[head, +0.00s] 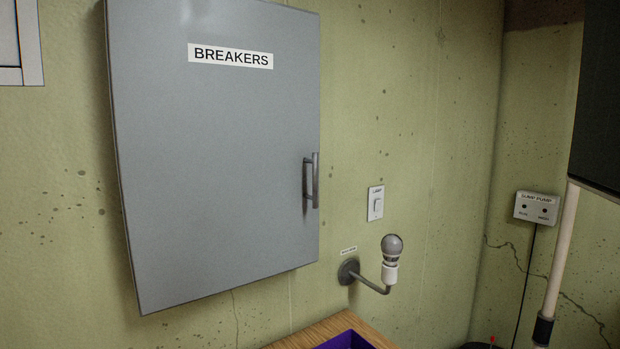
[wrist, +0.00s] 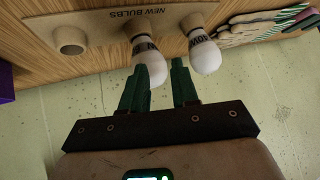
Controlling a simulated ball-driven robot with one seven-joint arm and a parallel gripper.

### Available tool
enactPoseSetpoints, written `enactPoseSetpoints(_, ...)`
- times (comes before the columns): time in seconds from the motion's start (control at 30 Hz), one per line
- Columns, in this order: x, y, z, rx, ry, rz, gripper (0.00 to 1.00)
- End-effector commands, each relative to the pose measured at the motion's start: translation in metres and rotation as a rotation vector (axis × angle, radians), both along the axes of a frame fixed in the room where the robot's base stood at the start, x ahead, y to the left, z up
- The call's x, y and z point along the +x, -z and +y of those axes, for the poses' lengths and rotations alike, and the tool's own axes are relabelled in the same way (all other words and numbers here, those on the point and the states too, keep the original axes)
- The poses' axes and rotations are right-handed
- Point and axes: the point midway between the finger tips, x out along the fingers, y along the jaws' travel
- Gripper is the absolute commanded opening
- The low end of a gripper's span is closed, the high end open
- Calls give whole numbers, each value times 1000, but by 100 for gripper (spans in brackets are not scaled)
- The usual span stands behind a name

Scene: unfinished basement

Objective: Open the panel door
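The grey panel door (head: 215,150), labelled BREAKERS, is on the wall in the left half of the head view and looks shut. Its upright bar handle (head: 315,181) is near the door's right edge. My gripper (wrist: 164,66) shows only in the wrist view, with two green fingers apart and nothing seen held between them. It is close to a wooden surface with bulbs, and neither the door nor the handle shows in that view.
A lamp bulb (head: 392,246) on a bent wall arm sticks out below a light switch (head: 376,203). A purple bin (head: 345,341) sits on a wooden top. White bulbs (wrist: 204,54) stand in a NEW BULBS holder (wrist: 100,28) beside gloves (wrist: 262,24). A sump pump box (head: 537,207) hangs at right.

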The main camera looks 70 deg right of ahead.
Motion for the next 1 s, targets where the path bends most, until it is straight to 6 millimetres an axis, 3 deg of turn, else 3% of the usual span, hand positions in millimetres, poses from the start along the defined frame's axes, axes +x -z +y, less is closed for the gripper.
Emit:
enactPoseSetpoints(0.17,13,-58,-51,1,69,-146,29)
enactPoseSetpoints(0.27,13,-107,-92,-14,116,-257,29)
enactPoseSetpoints(0.33,6,-150,-126,-40,151,-349,29)
enactPoseSetpoints(0.5,-35,-257,-195,-151,210,-552,29)
enactPoseSetpoints(0.63,-75,-323,-224,-250,230,-656,29)
enactPoseSetpoints(0.7,-92,-348,-232,-295,234,-691,29)
enactPoseSetpoints(0.8,-108,-370,-237,-336,235,-718,29)
enactPoseSetpoints(1.0,-108,-381,-241,-353,233,-731,29)
